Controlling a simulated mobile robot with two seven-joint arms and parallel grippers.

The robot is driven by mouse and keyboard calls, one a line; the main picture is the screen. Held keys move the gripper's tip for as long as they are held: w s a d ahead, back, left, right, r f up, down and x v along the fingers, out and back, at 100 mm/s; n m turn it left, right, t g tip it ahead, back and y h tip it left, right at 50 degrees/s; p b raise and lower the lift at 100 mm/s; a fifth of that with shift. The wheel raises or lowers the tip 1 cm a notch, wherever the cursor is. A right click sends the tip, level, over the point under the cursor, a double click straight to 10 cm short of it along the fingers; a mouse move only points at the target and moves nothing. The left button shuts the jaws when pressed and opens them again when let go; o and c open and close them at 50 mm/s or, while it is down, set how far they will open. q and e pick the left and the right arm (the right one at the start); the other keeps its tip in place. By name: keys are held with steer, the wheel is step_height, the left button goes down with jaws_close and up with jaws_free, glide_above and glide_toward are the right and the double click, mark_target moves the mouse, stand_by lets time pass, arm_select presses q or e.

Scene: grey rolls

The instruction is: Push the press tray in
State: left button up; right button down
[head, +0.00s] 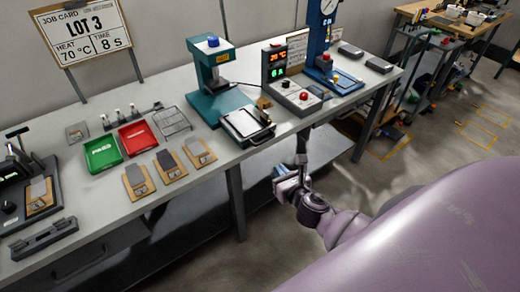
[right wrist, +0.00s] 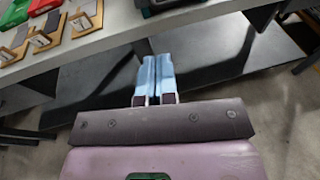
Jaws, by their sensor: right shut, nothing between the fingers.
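The press tray (head: 247,124) is a pale flat plate in a dark frame. It sticks out in front of the teal press (head: 212,75) toward the table's front edge, with a dark handle at its front right. My right gripper (head: 279,172) is below and in front of the table edge, apart from the tray. In the right wrist view its two blue fingers (right wrist: 156,75) are together with nothing between them. My left gripper is in neither view.
The grey table (head: 185,192) holds a green PASS tray (head: 102,153), a red tray (head: 138,137) and several wooden boards left of the press. A control box (head: 294,95) stands right of the press. A dark lower shelf (head: 190,222) lies under the table.

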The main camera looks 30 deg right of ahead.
steer(key=b, duration=0.1)
glide_toward(251, 139)
steer(key=w+f, duration=0.2)
steer(key=w, duration=0.1)
steer(key=shift+w+d+r, duration=0.15)
steer(key=shift+d+r, duration=0.05)
steer(key=shift+d, duration=0.3)
steer(key=shift+w, duration=0.1)
steer(key=shift+w+a+b, duration=0.15)
steer(key=shift+w+b, duration=0.4)
steer(key=shift+w, duration=1.6)
steer(key=shift+s, duration=0.1)
